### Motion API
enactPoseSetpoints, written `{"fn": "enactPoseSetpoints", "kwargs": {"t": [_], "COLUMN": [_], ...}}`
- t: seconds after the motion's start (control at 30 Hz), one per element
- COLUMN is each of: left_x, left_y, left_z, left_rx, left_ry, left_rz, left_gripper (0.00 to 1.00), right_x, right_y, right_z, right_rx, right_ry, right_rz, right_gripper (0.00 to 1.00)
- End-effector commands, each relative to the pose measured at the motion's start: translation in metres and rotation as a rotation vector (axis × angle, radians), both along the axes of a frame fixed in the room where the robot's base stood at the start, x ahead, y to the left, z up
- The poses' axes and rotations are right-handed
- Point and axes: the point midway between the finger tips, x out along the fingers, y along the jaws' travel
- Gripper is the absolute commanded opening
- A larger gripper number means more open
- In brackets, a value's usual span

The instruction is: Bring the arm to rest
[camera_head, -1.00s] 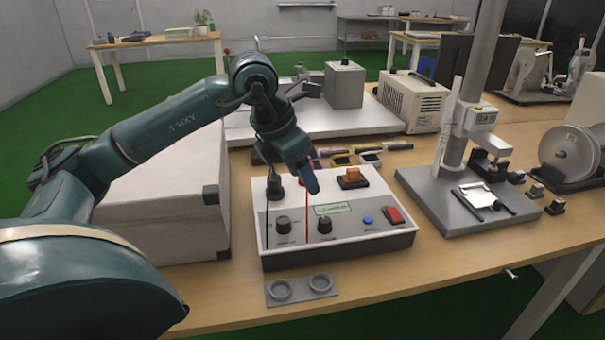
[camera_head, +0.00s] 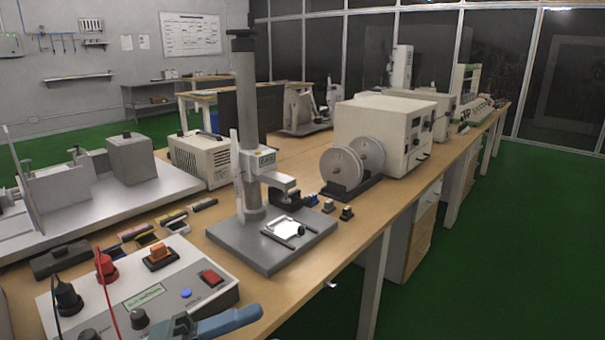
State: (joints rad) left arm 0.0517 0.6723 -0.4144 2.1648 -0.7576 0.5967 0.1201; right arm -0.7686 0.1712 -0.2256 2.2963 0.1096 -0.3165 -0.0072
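A small teal and grey part of my arm (camera_head: 228,322) shows at the bottom edge, in front of the control box. It looks like the end of my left arm, but most of it is cut off by the frame. Its fingertips do not show clearly, so I cannot tell if it is open or shut. It seems to hold nothing that I can see. My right gripper is not in view.
The control box (camera_head: 185,310) with knobs, a red switch and cables is at lower left. Right of it stand a grey test stand (camera_head: 262,248), a spool unit (camera_head: 345,168) and a beige machine (camera_head: 385,130) on the wooden table (camera_head: 300,290). Green floor (camera_head: 500,250) lies open at right.

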Motion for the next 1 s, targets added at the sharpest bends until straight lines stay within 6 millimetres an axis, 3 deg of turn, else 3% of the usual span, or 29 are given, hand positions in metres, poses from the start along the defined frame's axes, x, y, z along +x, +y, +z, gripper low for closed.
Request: {"fn": "enactPoseSetpoints", "kwargs": {"t": [0.13,0.27,0.5,0.7,0.73,0.77,0.83,1.0], "left_x": [0.016,0.018,-0.014,-0.058,-0.064,-0.06,-0.058,-0.058], "left_y": [0.023,0.047,0.069,0.072,0.071,0.072,0.072,0.073], "left_z": [-0.029,-0.078,-0.163,-0.216,-0.221,-0.209,-0.203,-0.193], "left_rx": [-0.35,-0.533,-0.699,-0.776,-0.783,-0.771,-0.751,-0.711], "left_ry": [0.45,0.806,1.29,1.613,1.654,1.638,1.641,1.658], "left_rz": [0.244,0.43,0.646,0.761,0.774,0.775,0.79,0.83], "left_gripper": [0.5,0.5,0.5,0.5,0.5,0.5,0.5,0.5], "right_x": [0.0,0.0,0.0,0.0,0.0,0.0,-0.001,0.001], "right_y": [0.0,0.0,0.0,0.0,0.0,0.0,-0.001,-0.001], "right_z": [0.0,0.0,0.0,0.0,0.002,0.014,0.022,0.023], "right_rx": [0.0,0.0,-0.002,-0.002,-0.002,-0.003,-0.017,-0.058], "right_ry": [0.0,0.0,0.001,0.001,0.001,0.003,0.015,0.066], "right_rz": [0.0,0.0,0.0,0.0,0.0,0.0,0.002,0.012], "right_gripper": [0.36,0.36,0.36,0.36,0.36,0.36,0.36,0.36]}}
